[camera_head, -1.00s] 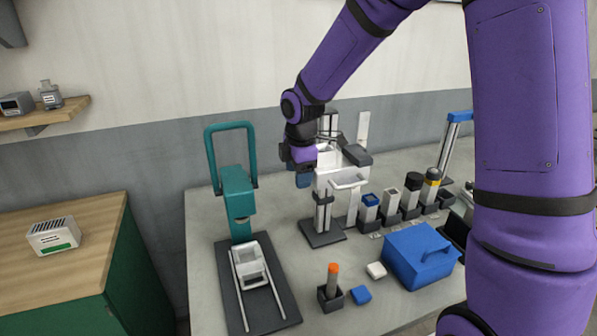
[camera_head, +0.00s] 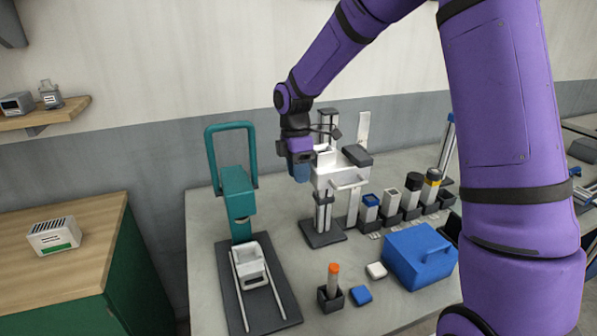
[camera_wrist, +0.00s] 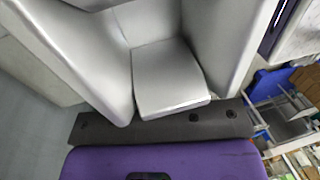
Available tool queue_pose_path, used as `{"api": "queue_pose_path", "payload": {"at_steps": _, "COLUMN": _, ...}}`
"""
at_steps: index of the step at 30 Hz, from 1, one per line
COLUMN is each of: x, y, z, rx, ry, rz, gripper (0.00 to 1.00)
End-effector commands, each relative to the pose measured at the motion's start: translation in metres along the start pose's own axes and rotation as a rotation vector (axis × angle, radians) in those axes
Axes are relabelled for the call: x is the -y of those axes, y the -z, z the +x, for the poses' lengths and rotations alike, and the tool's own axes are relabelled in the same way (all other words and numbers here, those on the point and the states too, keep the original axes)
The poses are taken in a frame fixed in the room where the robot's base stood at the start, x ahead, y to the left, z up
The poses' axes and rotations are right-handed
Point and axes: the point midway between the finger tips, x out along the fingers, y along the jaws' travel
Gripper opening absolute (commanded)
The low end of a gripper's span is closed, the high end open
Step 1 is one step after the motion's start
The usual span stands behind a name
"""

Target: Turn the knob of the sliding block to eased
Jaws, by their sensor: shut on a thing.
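The sliding block (camera_head: 338,179) is a white body on a stand with upright columns and a dark base (camera_head: 323,238), in the middle of the head view. It has a white handle at its front and a dark grey piece on its right. My gripper (camera_head: 303,170) is at the block's left side, pointing down and close against it. In the wrist view, a smooth light grey piece (camera_wrist: 167,78) sits between large silver surfaces. My gripper is shut on what appears to be the knob. The fingertips and the knob's setting cannot be made out.
A teal press (camera_head: 238,198) stands to the left. In front are a blue box (camera_head: 418,258), an orange-topped cylinder in a dark holder (camera_head: 330,297), and small blue and white pieces. Several cylinders in holders line the right. The table's front left has some free room.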

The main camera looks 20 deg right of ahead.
Motion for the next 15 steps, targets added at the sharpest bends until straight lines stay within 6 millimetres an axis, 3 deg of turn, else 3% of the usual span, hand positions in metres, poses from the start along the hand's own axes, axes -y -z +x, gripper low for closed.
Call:
{"api": "queue_pose_path", "payload": {"at_steps": 9, "x": -0.0005, "y": -0.0001, "z": -0.0006, "rx": 0.000, "ry": 0.003, "rz": 0.000, "gripper": 0.13}}
{"api": "queue_pose_path", "payload": {"at_steps": 10, "x": -0.0005, "y": -0.0001, "z": -0.0006, "rx": 0.000, "ry": 0.003, "rz": 0.000, "gripper": 0.41}}
{"api": "queue_pose_path", "payload": {"at_steps": 13, "x": -0.0005, "y": -0.0001, "z": -0.0006, "rx": 0.000, "ry": 0.003, "rz": 0.000, "gripper": 0.62}}
{"api": "queue_pose_path", "payload": {"at_steps": 15, "x": -0.0004, "y": -0.0001, "z": -0.0005, "rx": 0.000, "ry": 0.004, "rz": 0.000, "gripper": 0.62}}
